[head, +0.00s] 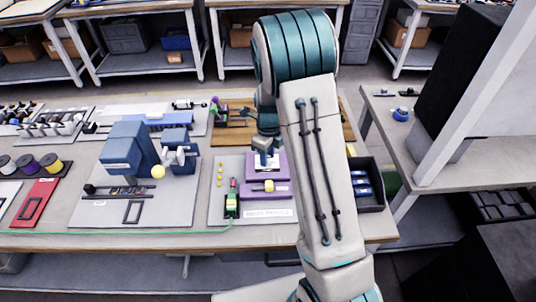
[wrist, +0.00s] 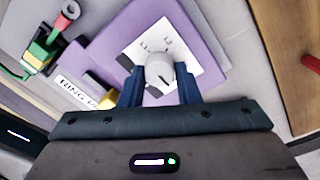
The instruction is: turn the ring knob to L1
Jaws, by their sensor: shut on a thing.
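The ring knob (wrist: 160,68) is a pale grey round knob on a white dial plate (wrist: 185,62), set on a purple panel (wrist: 115,40). My gripper (wrist: 160,80) is shut on the knob, with one dark blue finger on each side of it. A few small marks show on the dial plate beyond the knob, but they are too small to read. In the head view, my gripper (head: 266,160) is down at the purple panel (head: 253,172), and the knob is hidden by my gripper and arm.
A yellow part (head: 268,186) sits on the purple panel's lower section. A green and red device (head: 232,200) stands just left of it, with a green cable. A blue machine (head: 130,150) stands farther left. A dark tray (head: 369,187) lies right of my arm.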

